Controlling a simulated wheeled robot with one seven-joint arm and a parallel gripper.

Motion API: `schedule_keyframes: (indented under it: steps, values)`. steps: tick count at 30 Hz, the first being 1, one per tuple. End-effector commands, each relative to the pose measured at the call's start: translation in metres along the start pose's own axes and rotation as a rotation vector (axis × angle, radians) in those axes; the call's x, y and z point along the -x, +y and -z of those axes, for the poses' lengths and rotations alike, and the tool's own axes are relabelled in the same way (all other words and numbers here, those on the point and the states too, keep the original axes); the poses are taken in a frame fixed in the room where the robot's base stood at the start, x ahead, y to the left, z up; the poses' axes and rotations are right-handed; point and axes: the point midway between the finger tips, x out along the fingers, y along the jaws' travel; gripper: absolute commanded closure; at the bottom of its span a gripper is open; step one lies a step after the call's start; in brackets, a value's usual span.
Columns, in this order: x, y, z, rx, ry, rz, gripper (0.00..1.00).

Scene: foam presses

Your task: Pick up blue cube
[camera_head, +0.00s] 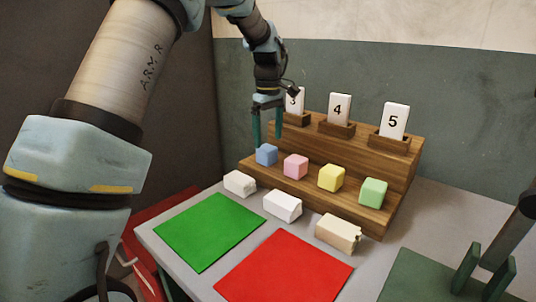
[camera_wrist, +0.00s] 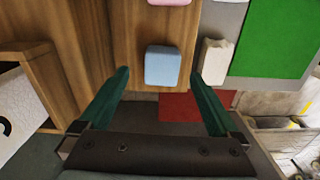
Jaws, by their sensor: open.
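The blue cube (camera_head: 266,155) sits at the left end of the lower wooden step, first in a row of coloured cubes. In the wrist view the blue cube (camera_wrist: 162,66) lies ahead of the fingertips, roughly centred between them. My gripper (camera_head: 266,143) is open, with its green fingers pointing down near the blue cube. In the wrist view my gripper (camera_wrist: 160,75) has its fingers spread wide with nothing between them. I cannot tell exactly how high the fingertips are above the cube.
Pink (camera_head: 295,166), yellow (camera_head: 331,177) and green (camera_head: 373,192) cubes stand to the right on the wooden step (camera_head: 315,192). Numbered cards stand on the upper step behind. Three whitish foam blocks (camera_head: 282,205) lie in front, before a green mat (camera_head: 209,230) and a red mat (camera_head: 284,268).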

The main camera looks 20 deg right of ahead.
Motion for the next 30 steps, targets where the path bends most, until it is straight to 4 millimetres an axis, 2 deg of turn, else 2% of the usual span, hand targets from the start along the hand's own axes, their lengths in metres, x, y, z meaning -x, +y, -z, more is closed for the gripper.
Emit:
schedule_keyframes:
  steps: [9, 18, 30]
  values:
    - [-0.042, -0.003, 0.001, 0.001, -0.002, 0.003, 0.03]
    - [-0.049, -0.002, 0.001, 0.000, 0.000, 0.000, 0.03]
    - [-0.048, -0.002, 0.002, 0.000, 0.000, 0.000, 0.46]
